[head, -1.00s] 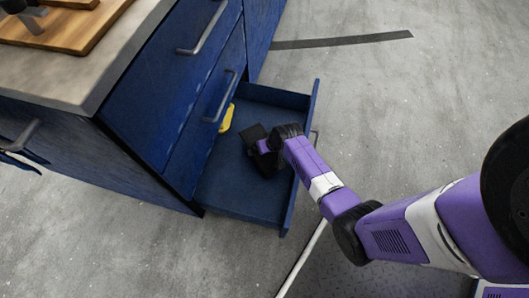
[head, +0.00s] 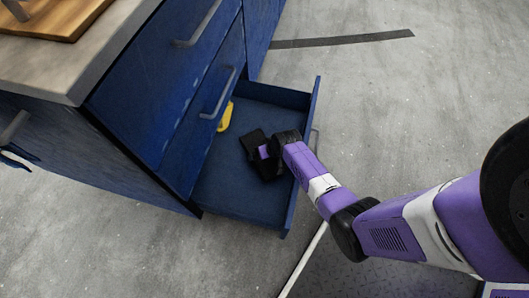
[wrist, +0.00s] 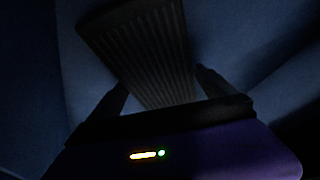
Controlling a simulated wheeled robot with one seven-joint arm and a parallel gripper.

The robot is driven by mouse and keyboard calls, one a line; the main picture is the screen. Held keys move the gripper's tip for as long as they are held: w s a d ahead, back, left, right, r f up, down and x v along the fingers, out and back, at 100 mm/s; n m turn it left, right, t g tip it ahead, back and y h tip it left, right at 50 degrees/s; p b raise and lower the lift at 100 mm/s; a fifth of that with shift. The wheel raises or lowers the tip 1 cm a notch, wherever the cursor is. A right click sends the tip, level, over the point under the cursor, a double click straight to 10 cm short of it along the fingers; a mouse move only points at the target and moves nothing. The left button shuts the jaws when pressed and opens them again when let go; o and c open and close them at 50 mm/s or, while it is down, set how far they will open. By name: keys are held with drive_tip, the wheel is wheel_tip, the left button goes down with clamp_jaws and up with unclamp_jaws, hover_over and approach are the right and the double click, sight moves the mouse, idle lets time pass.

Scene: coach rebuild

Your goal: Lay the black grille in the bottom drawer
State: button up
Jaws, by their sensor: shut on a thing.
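The black grille (wrist: 140,45) is a flat slatted piece between the two fingers of my gripper (wrist: 160,85) in the wrist view. My gripper is shut on it. In the head view, my gripper (head: 264,152) is inside the open bottom drawer (head: 225,200), with the dark grille (head: 252,141) at its tip. The blue drawer floor lies behind the grille in the dim wrist view. I cannot tell whether the grille touches the floor.
A yellow object (head: 225,116) lies in the drawer near the cabinet. Closed drawers with grey handles (head: 219,93) stand above. The drawer front (head: 302,160) rises beside my arm. A dark strip (head: 340,41) lies on the concrete floor.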

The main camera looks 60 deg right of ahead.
drive_tip(key=shift+f, duration=0.2)
drive_tip(key=o, duration=1.4)
drive_tip(key=shift+c, duration=0.2)
drive_tip(key=shift+r+p, duration=0.4)
drive_tip(key=shift+r, duration=0.2)
drive_tip(key=p+v, duration=0.5)
drive_tip(key=v, duration=0.7)
drive_tip(key=shift+p, duration=0.3)
